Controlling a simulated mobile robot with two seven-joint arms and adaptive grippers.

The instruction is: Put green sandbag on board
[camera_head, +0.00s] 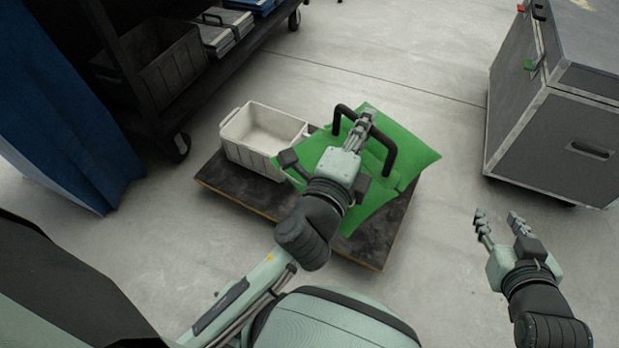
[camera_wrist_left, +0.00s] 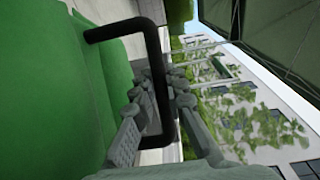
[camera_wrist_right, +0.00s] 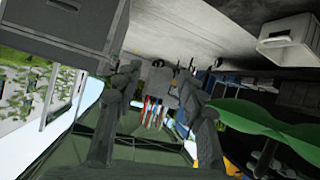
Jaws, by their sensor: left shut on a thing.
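The green sandbag (camera_head: 408,150) has black loop handles and shows above the dark board (camera_head: 385,232) in the head view. It covers much of the board's right part; whether it rests on the board or hangs just above it, I cannot tell. My left gripper (camera_head: 362,128) is shut on one black handle (camera_wrist_left: 160,75) of the sandbag, and the bag's green cloth (camera_wrist_left: 50,90) fills the left of the left wrist view. My right gripper (camera_head: 500,218) is open and empty, right of the board and apart from the bag.
A white crate (camera_head: 232,140) stands on the board's left end. A grey case (camera_head: 545,125) on wheels stands at the right. A dark shelf cart (camera_head: 160,115) with bins is at the upper left, beside a blue curtain (camera_head: 60,120). Bare floor lies between board and case.

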